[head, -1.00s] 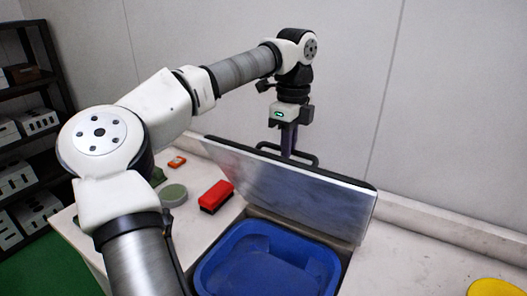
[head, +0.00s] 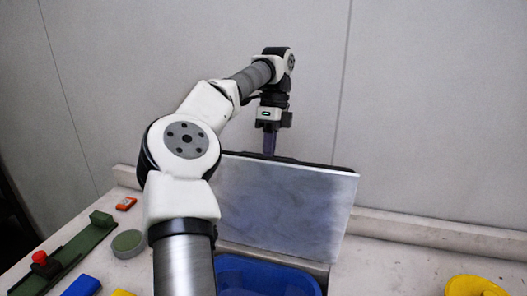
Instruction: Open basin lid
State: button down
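The basin lid (head: 285,208) is a grey metal panel standing steeply raised, close to upright, behind the basin. Its dark top edge runs just below my gripper. The blue basin (head: 262,276) shows at the bottom centre, sunk in the counter, uncovered in the part I see. My gripper (head: 269,150) points down at the lid's top edge from behind. Its fingertips and the lid handle are hidden behind the lid, so I cannot see whether they touch or whether the fingers are closed.
On the left of the counter (head: 375,270) are a green rail tool with a red knob (head: 39,258), a round grey-green disc (head: 127,243), an orange-red box (head: 126,203) and a blue block (head: 82,286). A yellow bowl (head: 474,287) is at the lower right. A wall stands close behind.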

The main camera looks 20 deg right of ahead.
jog(key=shift+f, duration=0.45)
jog(key=c, duration=1.8)
grip_release()
jog(key=o, duration=0.3)
jog(key=shift+w+d+f, duration=0.1)
jog(key=shift+w+d, duration=0.05)
jog(key=shift+w, duration=0.2)
jog(key=shift+o, duration=0.2)
jog(key=shift+s+r, duration=0.15)
jog(key=shift+r, duration=0.1)
jog(key=shift+a, duration=0.2)
